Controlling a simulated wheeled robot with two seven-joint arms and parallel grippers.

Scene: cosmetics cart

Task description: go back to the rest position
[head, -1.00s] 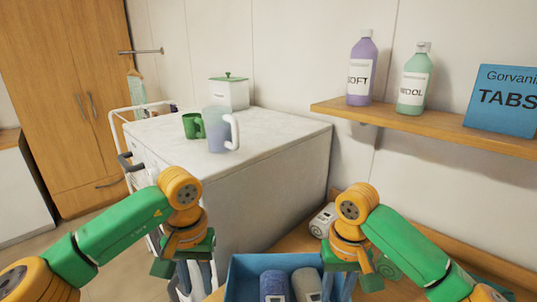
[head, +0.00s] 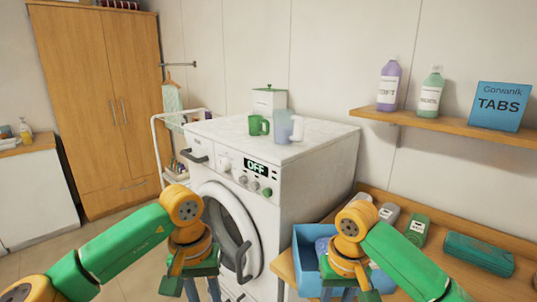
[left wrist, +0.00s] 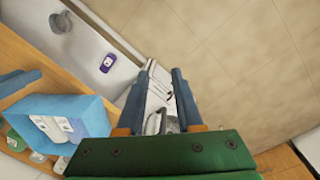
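My left gripper (head: 203,290) hangs low in front of the washing machine (head: 318,190) in the head view. In the left wrist view its two blue-grey fingers (left wrist: 157,85) stand apart with nothing held between them. My right gripper (head: 350,293) points down at the bottom of the head view, in front of the blue bin (head: 303,250). Its fingertips are cut off by the frame edge, so I cannot tell its opening.
A green mug (head: 258,126), a pale blue mug (head: 284,128) and a white canister (head: 268,103) stand on the washer. A shelf (head: 450,126) carries two bottles and a blue box (head: 499,106). Floor at left is clear.

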